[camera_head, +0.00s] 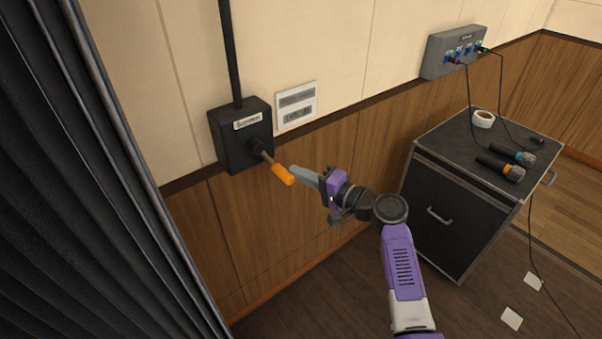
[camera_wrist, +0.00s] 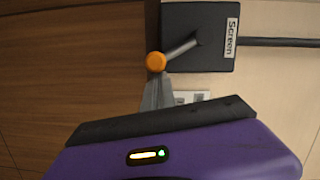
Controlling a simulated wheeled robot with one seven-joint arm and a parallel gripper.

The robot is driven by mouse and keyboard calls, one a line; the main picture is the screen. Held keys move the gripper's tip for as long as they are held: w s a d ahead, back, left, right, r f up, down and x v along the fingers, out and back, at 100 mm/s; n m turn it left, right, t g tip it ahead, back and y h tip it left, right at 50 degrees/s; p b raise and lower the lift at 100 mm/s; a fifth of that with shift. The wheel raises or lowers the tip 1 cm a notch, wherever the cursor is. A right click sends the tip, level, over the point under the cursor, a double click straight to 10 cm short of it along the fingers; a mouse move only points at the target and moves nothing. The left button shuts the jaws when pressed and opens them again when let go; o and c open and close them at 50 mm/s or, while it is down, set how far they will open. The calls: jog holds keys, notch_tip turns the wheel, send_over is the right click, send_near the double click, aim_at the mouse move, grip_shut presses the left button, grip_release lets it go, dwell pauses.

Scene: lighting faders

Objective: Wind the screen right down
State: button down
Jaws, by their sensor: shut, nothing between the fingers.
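The black screen winder box (camera_head: 240,136), labelled "Screen", is fixed to the wall at centre left. Its crank has a metal arm and an orange handle (camera_head: 283,174) pointing down and to the right. My gripper (camera_head: 295,170) is shut and empty, its fingertips close beside the orange handle; I cannot tell whether they touch it. In the wrist view the box (camera_wrist: 198,40) is at the top, and the round end of the orange handle (camera_wrist: 156,62) sits just beyond my fingertips (camera_wrist: 157,82). The screen itself is not clearly in view.
A white wall panel (camera_head: 296,105) is right of the box. A black conduit (camera_head: 229,50) rises above it. A dark pleated curtain (camera_head: 60,180) fills the left. A black cabinet (camera_head: 450,210) with microphones (camera_head: 500,168) stands right, below a grey socket box (camera_head: 453,52).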

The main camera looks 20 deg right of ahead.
aim_at(289, 184)
jog(key=shift+s+a+f+m+b, duration=0.2)
jog(key=shift+a+f+m+b, duration=0.3)
jog(key=shift+a+m+b, duration=0.1)
jog(key=shift+s+a+f+m+b, duration=0.15)
jog(key=shift+a+f+m+b, duration=0.35)
jog(key=shift+m, duration=0.1)
jog(key=shift+s+a+f+m+t+y+b, duration=0.15)
jog(key=shift+a+m+t+b, duration=0.1)
jog(key=shift+a+m, duration=0.15)
jog(key=shift+s+a+f+m+t+y+b, duration=0.15)
jog(key=shift+a+m+t+b, duration=0.1)
jog(key=shift+m, duration=0.25)
jog(key=shift+a+m, duration=0.45)
jog(key=shift+m, duration=0.15)
jog(key=shift+f, duration=0.1)
